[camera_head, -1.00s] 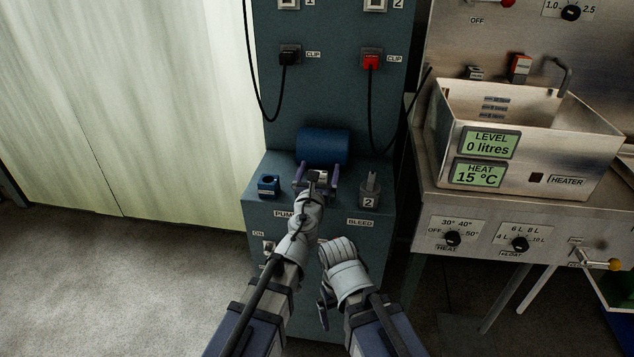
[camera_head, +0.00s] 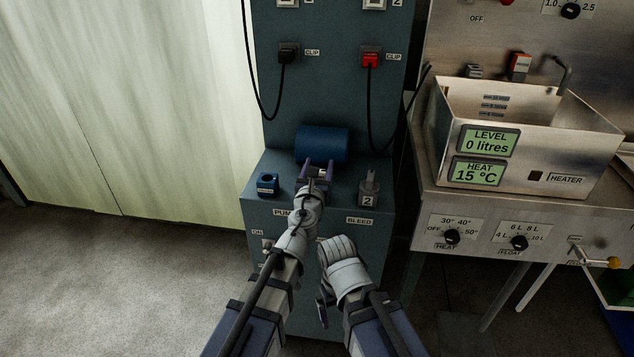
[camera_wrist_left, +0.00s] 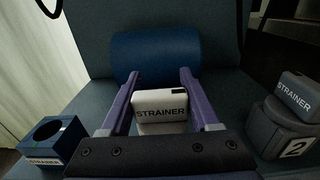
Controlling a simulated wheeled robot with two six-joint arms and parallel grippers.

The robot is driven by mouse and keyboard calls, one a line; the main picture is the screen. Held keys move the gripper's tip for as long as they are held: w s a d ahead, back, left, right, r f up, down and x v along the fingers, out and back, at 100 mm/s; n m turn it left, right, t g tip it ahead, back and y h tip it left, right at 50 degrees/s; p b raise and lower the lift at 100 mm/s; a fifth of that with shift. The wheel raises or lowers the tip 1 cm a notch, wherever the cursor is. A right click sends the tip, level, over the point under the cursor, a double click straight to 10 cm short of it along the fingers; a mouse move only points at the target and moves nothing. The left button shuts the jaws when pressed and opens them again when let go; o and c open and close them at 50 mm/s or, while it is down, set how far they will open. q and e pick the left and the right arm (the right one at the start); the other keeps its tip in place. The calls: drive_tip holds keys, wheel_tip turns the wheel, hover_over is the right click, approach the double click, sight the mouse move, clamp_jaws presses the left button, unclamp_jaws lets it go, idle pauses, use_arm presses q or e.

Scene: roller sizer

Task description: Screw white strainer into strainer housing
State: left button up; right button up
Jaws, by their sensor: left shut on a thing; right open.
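The white strainer (camera_wrist_left: 160,112), a block labelled STRAINER, is between the purple fingers of my left gripper (camera_wrist_left: 158,100). My left gripper (camera_head: 318,172) is shut on it in front of the blue cylinder. The strainer's lower end is hidden, so I cannot tell whether it touches anything below. A blue part with a round open hole (camera_wrist_left: 52,140) stands to the left, with a label that seems to read STRAINER; it also shows in the head view (camera_head: 268,184). My right gripper (camera_head: 323,308) is open and low in front of the cabinet.
A blue cylinder (camera_head: 322,145) lies behind my left gripper. A grey strainer in a base marked 2 (camera_head: 369,188) stands to the right on the cabinet top. A steel tank (camera_head: 530,145) is further right. Black cables hang from the clips above.

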use_arm(q)
drive_tip(key=shift+c, duration=1)
drive_tip(key=shift+r, duration=0.1)
wheel_tip(320, 180, up, 10)
drive_tip(key=p, duration=1)
drive_tip(key=w+a+r+n+g+y+p, duration=0.1)
drive_tip(key=a+n+y, duration=0.5)
drive_tip(key=a, duration=0.9)
drive_tip(key=w+y, duration=0.1)
drive_tip(key=y, duration=0.2)
drive_tip(key=shift+r+y, duration=0.15)
drive_tip(key=shift+y, duration=0.15)
